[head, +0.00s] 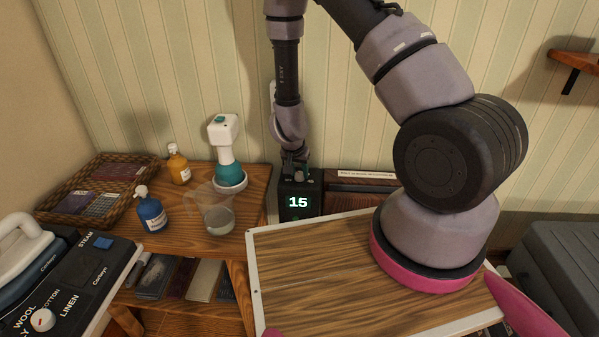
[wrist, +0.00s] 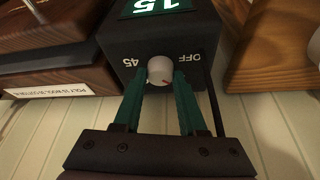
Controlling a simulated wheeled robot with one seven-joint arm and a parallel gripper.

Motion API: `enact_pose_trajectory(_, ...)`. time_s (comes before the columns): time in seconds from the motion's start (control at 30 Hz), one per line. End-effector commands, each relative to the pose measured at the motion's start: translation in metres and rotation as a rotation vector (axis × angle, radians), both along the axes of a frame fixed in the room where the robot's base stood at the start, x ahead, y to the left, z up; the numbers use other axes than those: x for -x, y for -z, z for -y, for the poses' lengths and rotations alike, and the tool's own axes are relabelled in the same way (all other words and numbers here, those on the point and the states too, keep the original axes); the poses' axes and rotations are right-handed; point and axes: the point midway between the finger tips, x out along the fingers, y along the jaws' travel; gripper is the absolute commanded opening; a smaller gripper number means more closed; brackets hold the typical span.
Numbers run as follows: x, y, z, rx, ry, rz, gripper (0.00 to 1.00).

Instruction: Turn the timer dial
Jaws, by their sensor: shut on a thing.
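The timer is a black box (head: 299,205) with a green lit "15" on its front, standing between the wooden shelf and a dark wooden box in the head view. In the wrist view the timer (wrist: 120,38) shows its top face, with "45" at left and "OFF" at right of a pale round dial (wrist: 160,69) with a small red mark. My gripper (wrist: 159,82) is shut on the dial, one green finger on each side. In the head view my gripper (head: 296,168) is above the timer and mostly hides the dial.
A wooden shelf (head: 255,190) at left holds a blue bottle (head: 151,212), an orange bottle (head: 178,167), a teal and white device (head: 226,150), a clear cup (head: 216,218) and a wicker tray (head: 58,200). A dark wooden box (head: 350,183) with a white label stands right of the timer.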

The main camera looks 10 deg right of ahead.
Motion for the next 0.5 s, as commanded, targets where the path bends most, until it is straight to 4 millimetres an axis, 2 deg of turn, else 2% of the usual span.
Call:
enact_pose_trajectory(0.2,-0.0007,0.0001,-0.0021,0.0,0.12,0.001,0.0)
enact_pose_trajectory(0.5,-0.001,-0.0001,-0.002,-0.001,0.202,0.0,0.0)
